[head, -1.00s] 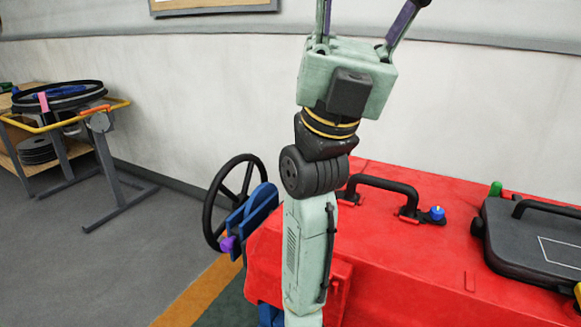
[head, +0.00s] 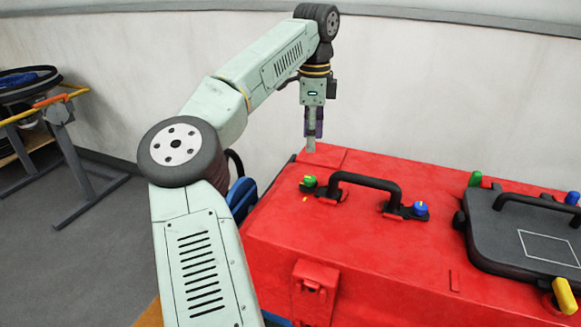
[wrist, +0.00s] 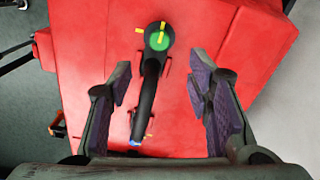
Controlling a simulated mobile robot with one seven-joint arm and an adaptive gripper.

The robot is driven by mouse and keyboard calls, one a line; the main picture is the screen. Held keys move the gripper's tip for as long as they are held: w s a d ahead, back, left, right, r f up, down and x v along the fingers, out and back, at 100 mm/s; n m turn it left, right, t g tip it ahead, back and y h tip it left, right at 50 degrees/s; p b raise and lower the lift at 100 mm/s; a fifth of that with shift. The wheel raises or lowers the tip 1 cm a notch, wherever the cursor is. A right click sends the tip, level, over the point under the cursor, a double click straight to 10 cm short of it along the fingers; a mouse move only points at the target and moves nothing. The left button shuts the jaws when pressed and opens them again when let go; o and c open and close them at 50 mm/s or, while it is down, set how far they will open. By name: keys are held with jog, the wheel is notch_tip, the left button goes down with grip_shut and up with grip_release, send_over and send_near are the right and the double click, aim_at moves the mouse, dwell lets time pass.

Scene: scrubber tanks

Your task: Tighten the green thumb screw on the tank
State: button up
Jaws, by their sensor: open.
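The red tank (head: 400,250) carries a black handle (head: 364,181) on its top. A green thumb screw (head: 309,181) sits at the handle's left end, with a small yellow mark beside it on the tank. In the wrist view the green screw (wrist: 159,41) has a yellow bar across it and lies beyond my fingertips, apart from them. My gripper (head: 310,145) points down above the tank's far left part, up and behind the screw in the head view. In the wrist view my gripper (wrist: 158,85) is open and empty, with the handle showing between its fingers.
A blue knob (head: 420,208) is at the handle's right end. A black lid (head: 525,240) with its own handle, another green knob (head: 475,179) and yellow latches lies to the right. A pale wall stands behind the tank. A cart (head: 55,125) stands at the left.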

aim_at(310, 178)
notch_tip(310, 178, down, 11)
jog(key=shift+r+p, duration=0.15)
jog(key=shift+p, duration=0.75)
jog(key=shift+c, duration=0.2)
grip_shut()
